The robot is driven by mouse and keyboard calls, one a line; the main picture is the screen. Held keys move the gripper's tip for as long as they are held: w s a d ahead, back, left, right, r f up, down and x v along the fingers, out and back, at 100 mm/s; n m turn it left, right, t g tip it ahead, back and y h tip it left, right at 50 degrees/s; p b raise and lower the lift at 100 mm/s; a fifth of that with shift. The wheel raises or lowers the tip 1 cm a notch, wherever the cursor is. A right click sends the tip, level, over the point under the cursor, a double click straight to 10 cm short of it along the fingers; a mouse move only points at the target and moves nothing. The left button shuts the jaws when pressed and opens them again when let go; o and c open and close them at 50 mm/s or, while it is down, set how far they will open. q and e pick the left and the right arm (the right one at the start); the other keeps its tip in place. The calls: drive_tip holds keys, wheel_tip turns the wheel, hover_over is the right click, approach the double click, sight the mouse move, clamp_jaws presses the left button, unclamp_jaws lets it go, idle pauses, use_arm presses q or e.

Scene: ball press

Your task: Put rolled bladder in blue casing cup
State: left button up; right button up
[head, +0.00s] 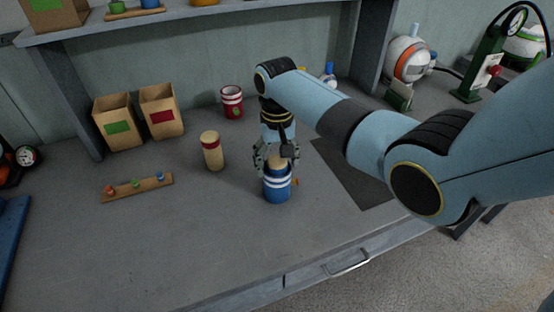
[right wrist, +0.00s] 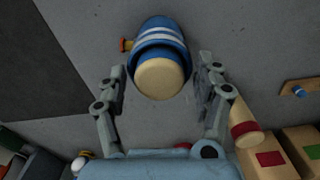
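The blue casing cup (head: 277,190) with white stripes stands upright on the bench, below my right gripper (head: 276,159). It also shows in the right wrist view (right wrist: 157,29). A tan rolled bladder (right wrist: 160,78) sits in the cup's mouth with its rounded end sticking out above the rim. Its lower part is hidden inside the cup. In the right wrist view, my right gripper's two fingers stand on either side of the bladder with a gap on each side, so the gripper is open. My left gripper is not in view.
A tan roll with red bands (head: 212,152) stands left of the cup. A red striped cup (head: 232,101) is behind. A wooden strip with coloured pegs (head: 137,187) and two cardboard boxes (head: 118,121) are at left. A dark mat (head: 350,170) lies right. The front bench is clear.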

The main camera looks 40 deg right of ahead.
drive_tip(key=shift+r, duration=0.15)
wheel_tip(320, 180, up, 12)
idle(0.5)
idle(0.5)
